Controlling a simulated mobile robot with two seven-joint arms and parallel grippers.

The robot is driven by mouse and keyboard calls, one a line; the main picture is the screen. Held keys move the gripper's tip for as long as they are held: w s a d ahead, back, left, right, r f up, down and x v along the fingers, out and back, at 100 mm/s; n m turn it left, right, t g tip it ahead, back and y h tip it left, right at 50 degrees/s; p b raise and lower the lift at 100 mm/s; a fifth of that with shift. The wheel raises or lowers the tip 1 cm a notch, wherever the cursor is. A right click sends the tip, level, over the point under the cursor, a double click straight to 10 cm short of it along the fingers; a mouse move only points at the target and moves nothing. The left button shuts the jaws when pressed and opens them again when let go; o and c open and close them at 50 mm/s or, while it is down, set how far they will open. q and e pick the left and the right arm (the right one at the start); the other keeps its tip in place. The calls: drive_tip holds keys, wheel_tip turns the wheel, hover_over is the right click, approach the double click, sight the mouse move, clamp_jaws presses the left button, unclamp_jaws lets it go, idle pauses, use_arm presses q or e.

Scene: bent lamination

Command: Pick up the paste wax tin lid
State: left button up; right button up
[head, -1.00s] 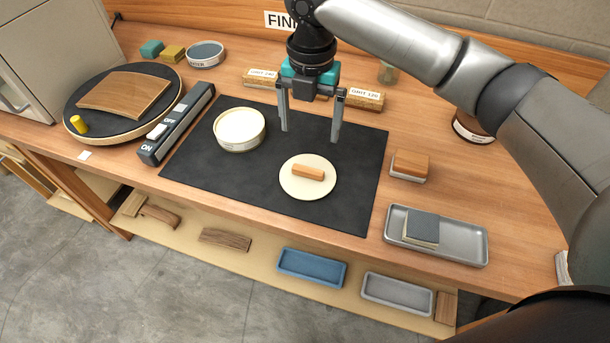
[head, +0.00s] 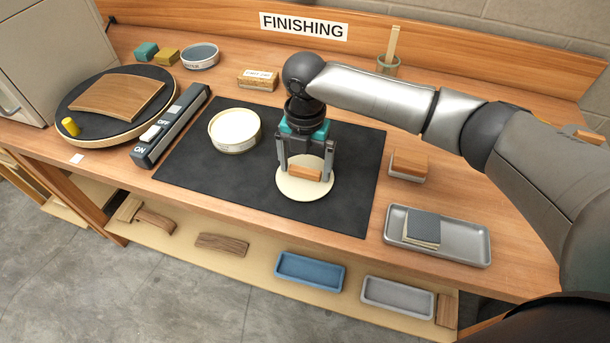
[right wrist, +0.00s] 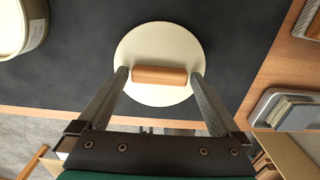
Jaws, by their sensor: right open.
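The paste wax tin lid (head: 304,188) is a round cream disc with a wooden bar handle (head: 305,174), lying on the dark mat. It also shows in the right wrist view (right wrist: 158,97), with its handle (right wrist: 160,76) running across between my fingers. My right gripper (head: 304,176) is open over the lid, one finger near each end of the handle. In the right wrist view the fingertips (right wrist: 160,74) stand just off the handle's ends; contact cannot be told. The open cream tin (head: 235,131) stands on the mat to the left. My left gripper is not in view.
The dark mat (head: 190,163) has bare room around the lid. A switch strip (head: 170,128) and a turntable (head: 120,103) with a curved wood panel are at left. A grey tray (head: 462,250) and a wood-topped block (head: 409,165) are at right.

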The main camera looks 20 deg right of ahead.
drive_tip(key=c, duration=1.1)
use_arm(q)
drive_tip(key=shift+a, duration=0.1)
use_arm(e)
drive_tip(key=shift+r, duration=0.15)
